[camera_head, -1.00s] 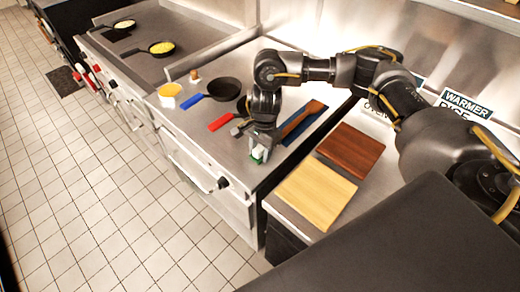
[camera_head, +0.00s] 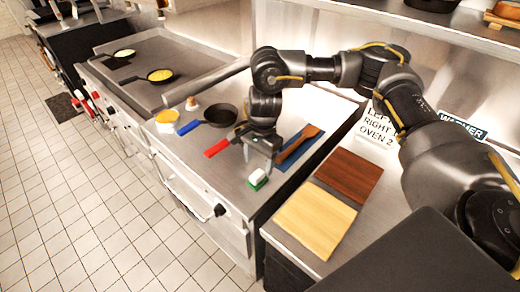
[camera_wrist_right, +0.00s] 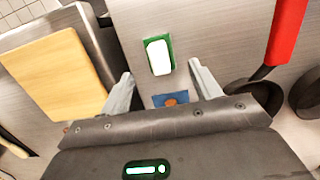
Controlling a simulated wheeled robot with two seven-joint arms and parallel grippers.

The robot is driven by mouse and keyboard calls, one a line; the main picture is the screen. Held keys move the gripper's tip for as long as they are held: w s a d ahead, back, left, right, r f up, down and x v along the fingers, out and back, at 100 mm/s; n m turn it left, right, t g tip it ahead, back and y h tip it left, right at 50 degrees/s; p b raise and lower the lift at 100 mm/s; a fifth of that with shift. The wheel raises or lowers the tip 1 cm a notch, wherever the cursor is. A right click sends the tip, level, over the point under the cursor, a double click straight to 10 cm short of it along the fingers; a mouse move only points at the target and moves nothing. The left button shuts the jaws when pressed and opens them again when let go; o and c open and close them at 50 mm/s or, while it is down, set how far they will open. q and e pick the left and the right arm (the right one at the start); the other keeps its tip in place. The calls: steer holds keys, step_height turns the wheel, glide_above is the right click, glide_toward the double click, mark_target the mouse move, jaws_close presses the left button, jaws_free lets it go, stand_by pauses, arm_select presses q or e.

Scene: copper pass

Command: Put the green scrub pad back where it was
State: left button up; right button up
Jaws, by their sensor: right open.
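The green scrub pad (camera_head: 258,184), with a white block on its top, lies on the steel counter near the front edge. It also shows in the right wrist view (camera_wrist_right: 148,44), lying flat beyond my fingertips. My right gripper (camera_head: 262,164) is open just above and behind the pad, pointing down. In the wrist view the two fingers (camera_wrist_right: 162,82) are spread wide with nothing between them, and the pad appears apart from both. My left gripper is not in view.
A blue mat (camera_head: 287,165) with a wooden utensil (camera_head: 300,142) lies right of the gripper. Red-handled (camera_head: 216,148) and blue-handled (camera_head: 189,127) pans stand to its left. Light (camera_head: 315,218) and dark (camera_head: 349,175) boards lie on the right counter.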

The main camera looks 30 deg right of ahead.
mark_target(260, 171)
steer(key=shift+w+d+r+b, duration=0.1)
steer(key=shift+d+r+b, duration=0.1)
steer(key=shift+r, duration=1.15)
steer(key=shift+d+r+b, duration=0.1)
steer(key=shift+d+r, duration=0.05)
steer(key=shift+r, duration=1.15)
